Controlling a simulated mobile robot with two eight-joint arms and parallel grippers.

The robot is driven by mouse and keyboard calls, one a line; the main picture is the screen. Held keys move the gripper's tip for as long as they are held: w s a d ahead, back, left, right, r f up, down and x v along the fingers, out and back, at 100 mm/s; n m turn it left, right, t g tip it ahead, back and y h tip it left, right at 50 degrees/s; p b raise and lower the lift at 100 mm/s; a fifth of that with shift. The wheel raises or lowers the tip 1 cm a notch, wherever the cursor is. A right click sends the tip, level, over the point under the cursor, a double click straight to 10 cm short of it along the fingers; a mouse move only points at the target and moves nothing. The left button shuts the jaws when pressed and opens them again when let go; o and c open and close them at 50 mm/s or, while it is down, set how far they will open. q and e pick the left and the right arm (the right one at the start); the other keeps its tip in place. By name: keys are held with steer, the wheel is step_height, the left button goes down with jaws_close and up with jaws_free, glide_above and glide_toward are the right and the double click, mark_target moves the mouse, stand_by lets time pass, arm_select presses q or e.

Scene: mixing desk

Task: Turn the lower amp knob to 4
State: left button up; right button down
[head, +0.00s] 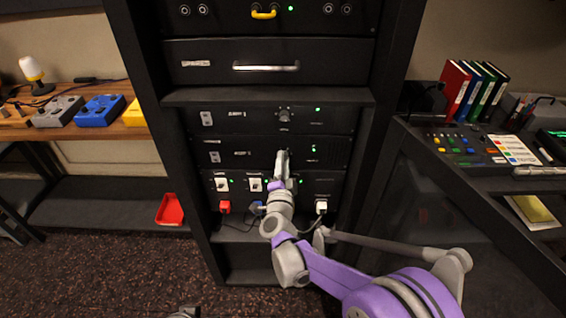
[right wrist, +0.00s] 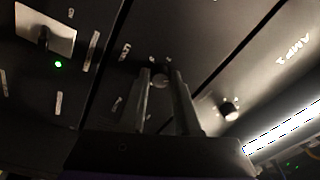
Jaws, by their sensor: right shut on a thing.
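The lower amp (head: 225,153) is a black panel in the rack, below the upper amp (head: 240,118). My right gripper (head: 282,155) is at the front of the lower amp and hides its knob in the head view. In the right wrist view the lower amp knob (right wrist: 160,81) shows between the two fingers of my right gripper (right wrist: 161,76), which is shut on it. The knob's pointer and most of its scale marks are hidden or too small to read. The upper amp's knob (head: 284,115) stands free above. Only a small grey part, perhaps my left gripper, shows at the bottom edge.
A panel with white switches (head: 222,184) and cables lies just below the lower amp. A drawer with a silver handle (head: 266,66) is above. A mixing desk (head: 470,150) stands at the right, a wooden table with pedals (head: 97,110) at the left. A red tray (head: 171,209) sits low left.

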steer(key=c, duration=0.6)
jaws_free()
steer(key=s, duration=1)
steer(key=shift+s+a+f, duration=0.2)
steer(key=shift+s+f, duration=0.2)
